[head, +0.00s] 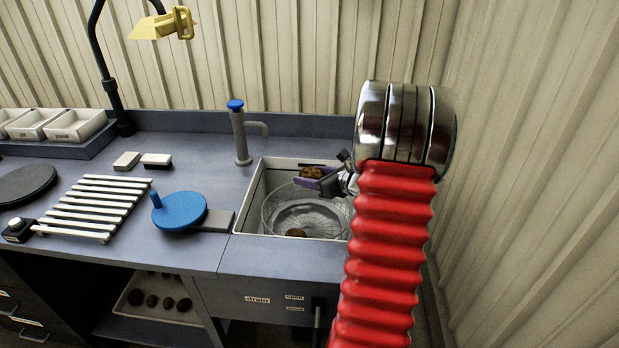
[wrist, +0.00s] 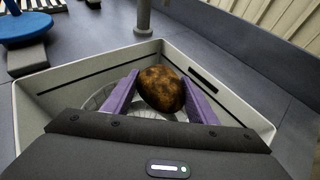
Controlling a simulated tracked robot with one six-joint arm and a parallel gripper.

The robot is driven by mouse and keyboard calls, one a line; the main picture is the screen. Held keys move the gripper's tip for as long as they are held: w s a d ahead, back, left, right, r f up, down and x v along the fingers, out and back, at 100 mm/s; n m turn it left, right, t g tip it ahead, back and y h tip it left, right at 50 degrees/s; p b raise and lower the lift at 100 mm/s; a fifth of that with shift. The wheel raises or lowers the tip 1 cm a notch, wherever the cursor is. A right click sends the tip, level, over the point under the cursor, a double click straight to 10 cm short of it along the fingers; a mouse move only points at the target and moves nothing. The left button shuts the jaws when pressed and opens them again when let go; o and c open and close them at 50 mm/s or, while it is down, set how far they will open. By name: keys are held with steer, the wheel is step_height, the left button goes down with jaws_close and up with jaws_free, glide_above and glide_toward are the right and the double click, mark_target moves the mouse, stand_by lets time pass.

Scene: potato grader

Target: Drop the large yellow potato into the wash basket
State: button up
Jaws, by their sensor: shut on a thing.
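My gripper (head: 314,178) is shut on a brown, dark-mottled potato (wrist: 161,88), with a purple finger on each side of it. The potato also shows in the head view (head: 312,172), held above the wash basket. The wash basket (head: 272,214) is a round wire basket inside the white-rimmed sink (head: 245,200). Another brown potato (head: 296,232) lies low at the front of the basket. In the wrist view my gripper hides much of the basket. The held potato looks brown rather than plainly yellow.
A grey tap (head: 240,135) with a blue top stands behind the sink. A blue disc with a peg (head: 180,211) and a slatted rack (head: 95,208) are to the left. A tray of potatoes (head: 160,300) sits on the shelf below. A ribbed wall (head: 530,150) stands close on the right.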

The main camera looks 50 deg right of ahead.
steer(key=shift+f, duration=0.1)
steer(key=shift+f, duration=2.9)
steer(key=o, duration=1.2)
steer(key=shift+o, duration=0.2)
steer(key=v, duration=1.3)
steer(key=shift+s+r, duration=0.2)
steer(key=shift+s, duration=0.1)
